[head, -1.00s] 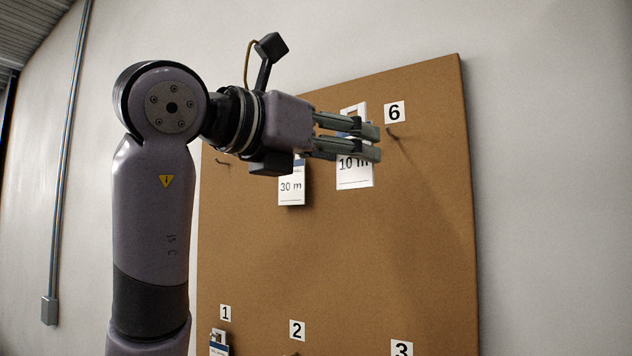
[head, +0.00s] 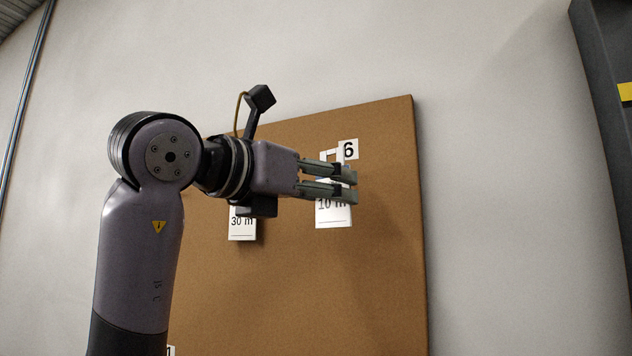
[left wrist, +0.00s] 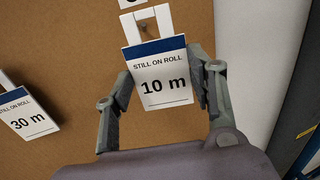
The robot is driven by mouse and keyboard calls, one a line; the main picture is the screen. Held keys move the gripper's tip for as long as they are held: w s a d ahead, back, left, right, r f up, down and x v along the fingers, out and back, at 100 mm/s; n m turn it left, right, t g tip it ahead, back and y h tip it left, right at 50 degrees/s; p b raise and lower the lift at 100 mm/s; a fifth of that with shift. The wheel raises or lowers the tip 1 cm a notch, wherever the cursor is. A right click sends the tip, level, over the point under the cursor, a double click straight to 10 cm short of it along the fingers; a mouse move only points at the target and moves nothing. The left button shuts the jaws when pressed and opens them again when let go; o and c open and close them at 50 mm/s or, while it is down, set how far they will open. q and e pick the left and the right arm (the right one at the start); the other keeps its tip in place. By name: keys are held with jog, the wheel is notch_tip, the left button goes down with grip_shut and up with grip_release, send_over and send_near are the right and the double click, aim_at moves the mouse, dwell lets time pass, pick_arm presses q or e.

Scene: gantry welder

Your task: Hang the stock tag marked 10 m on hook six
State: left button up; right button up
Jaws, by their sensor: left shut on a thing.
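The white 10 m tag (head: 333,214) with a blue band is upright in my left gripper (head: 355,187), whose fingers are shut on its sides. The left wrist view shows the tag (left wrist: 160,80) between the fingertips (left wrist: 165,85). Its open top frame lies over hook six (left wrist: 143,33), which shows through the opening; I cannot tell whether the hook passes through it. In the head view the tag's top overlaps the left edge of the 6 label (head: 350,149), and the hook is hidden there. My right gripper is out of view.
A 30 m tag (head: 242,226) hangs on the brown board (head: 385,280) to the left, partly behind my gripper; it also shows in the left wrist view (left wrist: 28,118). The board's right edge is near, with bare wall beyond. A dark cabinet-like structure (head: 605,100) stands far right.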

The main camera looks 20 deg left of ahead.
aim_at(324, 200)
pick_arm(q)
jog(key=shift+w+d+f+p, duration=0.15)
jog(key=shift+w+f, duration=0.05)
jog(key=shift+w, duration=0.65)
jog(key=shift+w+d+f+p, duration=0.15)
jog(key=shift+w+f+p, duration=0.05)
jog(key=shift+w, duration=0.65)
jog(key=shift+w+d+f+p, duration=0.15)
jog(key=shift+w+f, duration=0.05)
jog(key=shift+w, duration=0.65)
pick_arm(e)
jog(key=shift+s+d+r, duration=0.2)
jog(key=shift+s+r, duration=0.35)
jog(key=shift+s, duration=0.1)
pick_arm(q)
jog(key=o, duration=1.4)
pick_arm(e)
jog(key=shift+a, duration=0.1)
pick_arm(q)
jog(key=shift+s, duration=0.1)
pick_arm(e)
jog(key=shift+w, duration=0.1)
